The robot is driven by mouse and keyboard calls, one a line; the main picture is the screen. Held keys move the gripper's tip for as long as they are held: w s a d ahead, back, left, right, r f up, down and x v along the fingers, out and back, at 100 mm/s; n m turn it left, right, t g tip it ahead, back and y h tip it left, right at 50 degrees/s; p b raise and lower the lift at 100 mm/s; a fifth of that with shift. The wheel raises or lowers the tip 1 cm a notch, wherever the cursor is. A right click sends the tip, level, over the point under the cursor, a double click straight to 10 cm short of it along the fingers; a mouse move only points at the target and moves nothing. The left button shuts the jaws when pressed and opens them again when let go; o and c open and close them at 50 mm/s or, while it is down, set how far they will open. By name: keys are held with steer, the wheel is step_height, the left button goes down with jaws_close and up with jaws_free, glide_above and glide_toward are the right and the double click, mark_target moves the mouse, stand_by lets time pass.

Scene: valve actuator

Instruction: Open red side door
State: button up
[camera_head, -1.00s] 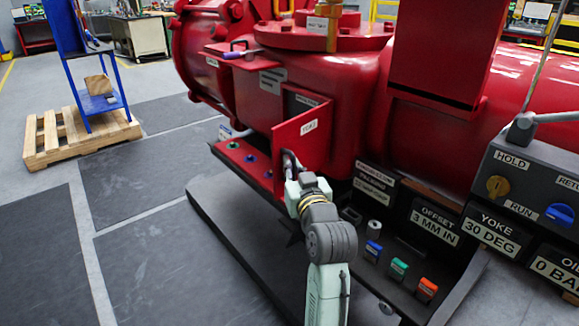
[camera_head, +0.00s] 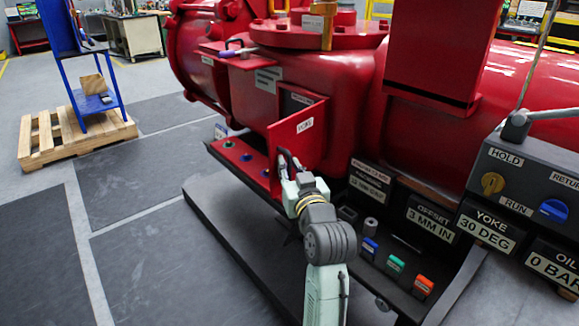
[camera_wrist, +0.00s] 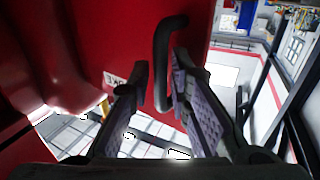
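The red side door (camera_head: 297,140) is a flat panel with a white label, standing ajar from the red valve body, with a dark opening behind it. In the wrist view the door (camera_wrist: 115,35) fills the upper middle, and its black curved handle (camera_wrist: 160,50) hangs down between my fingertips. My gripper (camera_head: 284,164) is at the door's lower front face. The exact contact is partly hidden.
A ledge with coloured buttons (camera_head: 245,158) lies left of the door. To the right are label boxes (camera_head: 430,221) and a control panel with knobs (camera_head: 535,185). A wooden pallet with a blue stand (camera_head: 75,137) is far left. The dark floor mats at left are clear.

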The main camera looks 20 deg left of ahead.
steer(key=v, duration=0.7)
